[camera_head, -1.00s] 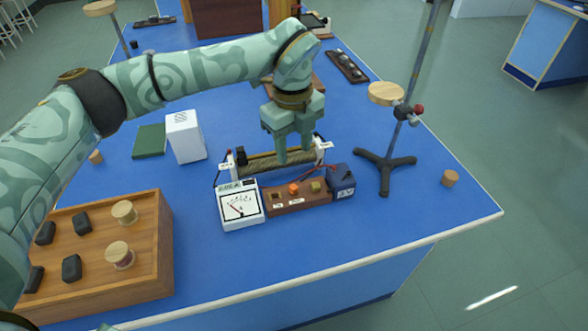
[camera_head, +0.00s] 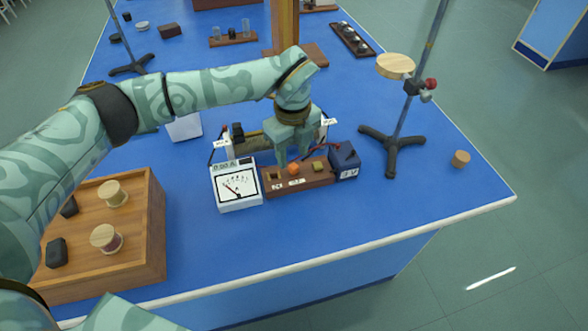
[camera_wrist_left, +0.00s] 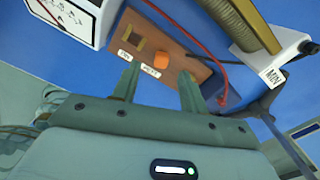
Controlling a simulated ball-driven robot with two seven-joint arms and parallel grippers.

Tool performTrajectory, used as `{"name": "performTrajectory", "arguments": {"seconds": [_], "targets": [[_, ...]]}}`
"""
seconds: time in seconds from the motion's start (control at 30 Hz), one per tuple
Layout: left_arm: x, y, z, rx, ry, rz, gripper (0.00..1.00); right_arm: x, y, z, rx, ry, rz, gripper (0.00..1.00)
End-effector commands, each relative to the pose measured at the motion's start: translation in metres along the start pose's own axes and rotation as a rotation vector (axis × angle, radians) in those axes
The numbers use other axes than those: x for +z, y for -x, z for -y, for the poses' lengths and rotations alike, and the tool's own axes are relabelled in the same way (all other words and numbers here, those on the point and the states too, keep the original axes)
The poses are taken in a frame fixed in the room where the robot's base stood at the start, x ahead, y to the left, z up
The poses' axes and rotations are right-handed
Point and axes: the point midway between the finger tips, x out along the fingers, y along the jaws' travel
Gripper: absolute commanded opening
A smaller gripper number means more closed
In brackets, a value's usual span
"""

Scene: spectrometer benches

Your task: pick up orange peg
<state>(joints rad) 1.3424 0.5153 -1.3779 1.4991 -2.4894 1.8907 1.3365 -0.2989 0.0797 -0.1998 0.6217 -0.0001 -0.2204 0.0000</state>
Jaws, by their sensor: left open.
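The orange peg (camera_head: 294,170) stands on a narrow brown wooden block (camera_head: 300,184), between a square socket and an olive-green peg (camera_head: 319,166). My left gripper (camera_head: 292,160) points down just behind the orange peg, open and empty. In the left wrist view, the orange peg (camera_wrist_left: 161,62) shows between the two spread fingertips (camera_wrist_left: 160,75), and neither finger visibly touches it. The exact height of the fingers above the block is hard to tell. The olive-green peg is not seen there. My right gripper is out of view.
A white meter (camera_head: 235,190) stands left of the block, a dark blue box (camera_head: 345,158) right of it. A wire coil (camera_wrist_left: 235,20) lies behind, with red and black leads. A stand (camera_head: 391,145) rises on the right. A wooden tray (camera_head: 155,235) is at front left.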

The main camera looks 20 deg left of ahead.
Motion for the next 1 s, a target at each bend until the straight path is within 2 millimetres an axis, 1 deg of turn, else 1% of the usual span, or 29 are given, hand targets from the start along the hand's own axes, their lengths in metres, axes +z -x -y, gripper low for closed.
{"name": "performTrajectory", "arguments": {"seconds": [0.03,0.1,0.2,0.27,0.43,0.47,0.5,0.57,0.6,0.87,1.0], "targets": [[0.0,-0.014,0.001,0.005,0.0,-0.003,0.44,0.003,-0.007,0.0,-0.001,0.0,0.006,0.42],[0.0,-0.027,0.002,0.005,0.0,-0.003,0.44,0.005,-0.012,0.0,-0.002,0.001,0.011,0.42],[0.0,-0.04,0.001,0.005,0.001,-0.003,0.44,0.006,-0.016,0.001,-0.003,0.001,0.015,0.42],[0.0,-0.042,0.002,0.003,0.0,-0.001,0.44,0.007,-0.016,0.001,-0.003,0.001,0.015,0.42],[0.0,-0.04,0.002,0.0,0.0,0.0,0.44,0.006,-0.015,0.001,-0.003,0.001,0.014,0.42],[0.0,-0.04,0.002,0.0,0.0,0.0,0.38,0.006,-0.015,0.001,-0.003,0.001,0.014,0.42],[0.0,-0.04,0.002,0.0,0.0,0.0,0.27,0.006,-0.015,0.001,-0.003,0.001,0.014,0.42],[0.0,-0.04,0.002,0.001,0.0,0.0,0.1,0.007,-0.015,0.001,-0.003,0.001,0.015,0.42],[0.0,-0.04,0.002,0.001,0.0,0.0,0.0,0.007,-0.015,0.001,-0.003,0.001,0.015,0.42],[0.0,-0.04,0.002,0.001,0.0,0.0,0.0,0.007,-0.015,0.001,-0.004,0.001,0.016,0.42],[0.0,-0.035,0.002,0.0,0.0,0.001,0.0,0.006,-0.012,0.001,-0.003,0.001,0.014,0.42]]}}
